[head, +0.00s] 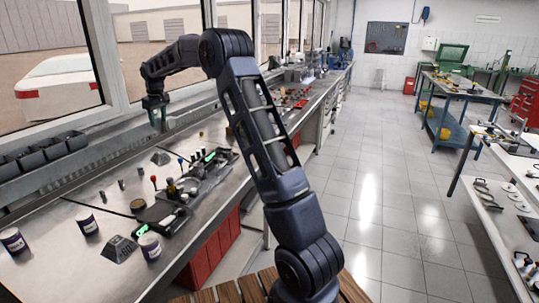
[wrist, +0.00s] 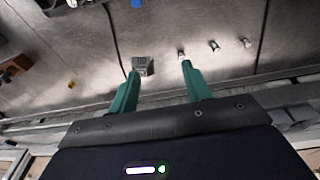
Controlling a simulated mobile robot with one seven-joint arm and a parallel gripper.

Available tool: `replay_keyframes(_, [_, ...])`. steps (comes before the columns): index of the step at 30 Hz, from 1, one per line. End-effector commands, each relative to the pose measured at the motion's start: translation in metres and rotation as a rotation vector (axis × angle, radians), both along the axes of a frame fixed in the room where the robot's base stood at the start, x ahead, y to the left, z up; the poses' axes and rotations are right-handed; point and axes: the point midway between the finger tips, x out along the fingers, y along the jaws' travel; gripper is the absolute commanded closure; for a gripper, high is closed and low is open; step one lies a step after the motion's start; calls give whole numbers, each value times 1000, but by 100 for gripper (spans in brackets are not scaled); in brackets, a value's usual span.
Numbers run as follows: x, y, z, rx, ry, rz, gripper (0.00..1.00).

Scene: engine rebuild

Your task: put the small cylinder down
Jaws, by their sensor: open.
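My gripper (head: 157,118) hangs over the far side of the workbench near the window in the head view. In the wrist view my gripper (wrist: 160,70) has its two green fingers spread apart, with nothing between them. Several small metal cylinders are on the bench. One small cylinder (wrist: 181,54) shows just beyond the right fingertip; whether they touch I cannot tell. Two more, a middle cylinder (wrist: 215,46) and a right cylinder (wrist: 246,42), lie farther right. A grey marked block (wrist: 144,66) is beside the left fingertip.
The workbench (head: 75,225) carries labelled cups (head: 88,222), a dark wedge block (head: 119,248) and a cluttered tool tray (head: 165,215). Black bins (head: 50,150) line the window side. Bare metal surrounds the small cylinders.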

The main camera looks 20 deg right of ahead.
Motion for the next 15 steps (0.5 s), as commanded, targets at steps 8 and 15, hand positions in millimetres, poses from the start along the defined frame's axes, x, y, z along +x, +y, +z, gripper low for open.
replay_keyframes(8, [-71, -70, 61, 6, -38, -108, 52])
replay_keyframes(15, [-140, -126, 94, 14, -68, -206, 52])
